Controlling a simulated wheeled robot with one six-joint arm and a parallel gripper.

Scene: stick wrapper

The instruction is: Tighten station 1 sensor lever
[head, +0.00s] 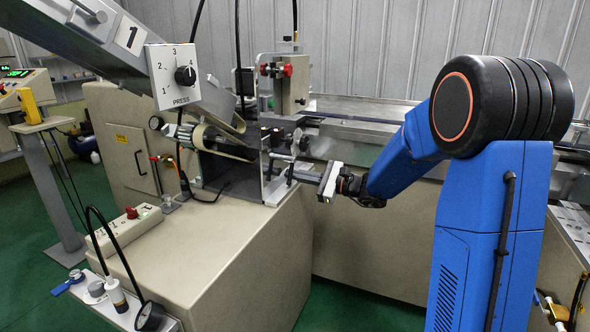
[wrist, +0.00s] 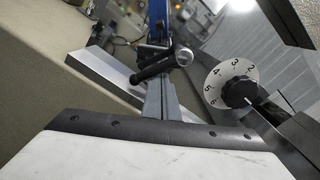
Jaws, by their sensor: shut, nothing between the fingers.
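My gripper (head: 294,178) reaches in from the right at the machine's metal bracket in the head view, its fingers shut and empty. In the wrist view the shut fingers (wrist: 154,88) point up the picture. A lever with a black handle and a silver round end (wrist: 160,65) lies tilted across, right at the fingertips. Whether the fingers touch it I cannot tell. In the head view the lever is too small and crowded by the bracket to make out clearly. A sign with the number 1 (head: 130,37) is on the sloping chute at the upper left.
A numbered dial with a black knob (wrist: 238,85) stands close to the right of the fingers. A PRESS dial (head: 175,78) and a box with red knobs (head: 290,85) are near the bracket. The beige cabinet top (head: 215,235) has free room in front.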

